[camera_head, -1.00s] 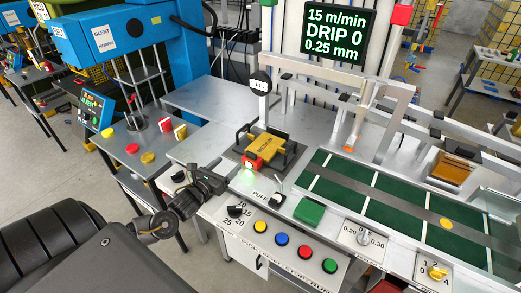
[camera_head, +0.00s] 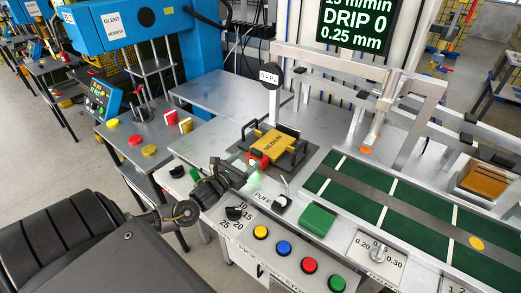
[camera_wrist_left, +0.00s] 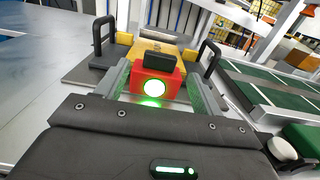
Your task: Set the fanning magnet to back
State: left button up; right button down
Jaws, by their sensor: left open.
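A red block (camera_head: 257,161) with a black top piece sits at the front of a yellow block marked MEDIUM (camera_head: 273,143), on a dark plate with black handles on the bench; the red block looks like the fanning magnet. My left gripper (camera_head: 247,171) is just in front of it. In the left wrist view, the open fingers (camera_wrist_left: 157,84) stand on either side of the red block (camera_wrist_left: 172,76), with a bright glow on its face. I cannot tell whether they touch it. The far side of the block is hidden. My right gripper is not in view.
A panel with a rotary knob (camera_head: 234,213) and several coloured buttons lies below the gripper. A puffer switch (camera_head: 282,202) and a green pad (camera_head: 317,220) are to its right. The green conveyor (camera_head: 385,205) lies further right. Bare metal table (camera_head: 213,94) is behind.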

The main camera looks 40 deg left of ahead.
aim_at(255, 153)
pick_arm(q)
jog(key=w+p, duration=0.1)
jog(key=w, duration=0.5)
jog(key=shift+w, duration=0.35)
jog(key=shift+w+f, duration=0.1)
jog(key=shift+w, duration=0.8)
